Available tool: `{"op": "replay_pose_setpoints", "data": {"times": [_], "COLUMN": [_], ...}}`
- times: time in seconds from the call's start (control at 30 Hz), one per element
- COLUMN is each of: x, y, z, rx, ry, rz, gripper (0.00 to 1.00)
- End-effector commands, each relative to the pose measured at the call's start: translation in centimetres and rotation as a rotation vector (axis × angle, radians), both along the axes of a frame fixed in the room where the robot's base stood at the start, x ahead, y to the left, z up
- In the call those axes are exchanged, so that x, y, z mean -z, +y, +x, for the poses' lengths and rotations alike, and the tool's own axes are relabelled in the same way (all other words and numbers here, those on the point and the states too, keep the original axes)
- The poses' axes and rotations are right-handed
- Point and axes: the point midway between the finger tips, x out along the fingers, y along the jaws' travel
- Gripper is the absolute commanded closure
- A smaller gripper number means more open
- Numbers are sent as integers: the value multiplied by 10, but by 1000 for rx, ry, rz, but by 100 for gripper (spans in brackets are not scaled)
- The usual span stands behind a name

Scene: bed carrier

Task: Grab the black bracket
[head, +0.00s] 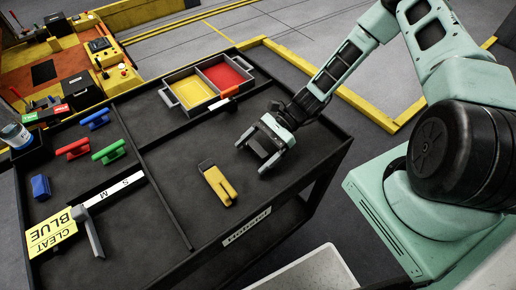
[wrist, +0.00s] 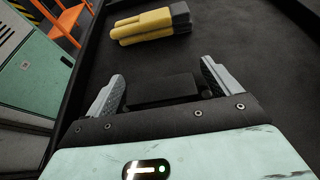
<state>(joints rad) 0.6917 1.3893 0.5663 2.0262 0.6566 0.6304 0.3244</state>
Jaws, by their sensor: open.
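A dark block-like piece, which looks like the black bracket (wrist: 163,88), lies between the fingers of my gripper in the wrist view. Its lower part is hidden by the gripper body. My gripper (head: 252,152) is open, low over the right part of the black cart top, with its fingers pointing down-left in the head view. In the wrist view the two fingers (wrist: 164,90) stand wide, one on each side of the dark piece, with gaps visible. I cannot tell the dark piece's full shape against the dark surface.
A yellow-and-black piece (head: 217,184) lies just beyond my fingertips. A grey tray (head: 166,97) with yellow and red compartments stands at the back. Green, red and blue handle-like pieces (head: 108,152) lie left, past a divider (head: 152,190). A yellow sign (head: 53,234) is at front left.

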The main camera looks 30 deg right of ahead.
Motion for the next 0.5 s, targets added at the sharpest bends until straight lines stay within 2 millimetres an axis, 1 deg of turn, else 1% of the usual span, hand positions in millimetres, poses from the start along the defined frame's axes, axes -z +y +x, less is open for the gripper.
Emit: {"op": "replay_pose_setpoints", "data": {"times": [0.1,0.3,0.33,0.37,0.4,0.5], "x": [2,3,3,3,3,3], "y": [6,6,6,6,6,6], "z": [-1,-1,-1,-1,-1,-1], "rx": [0,0,0,1,1,1], "ry": [0,0,0,-1,-1,-1], "rz": [-1,-1,-1,-1,-1,-1], "gripper": [11,11,16,25,36,62]}}
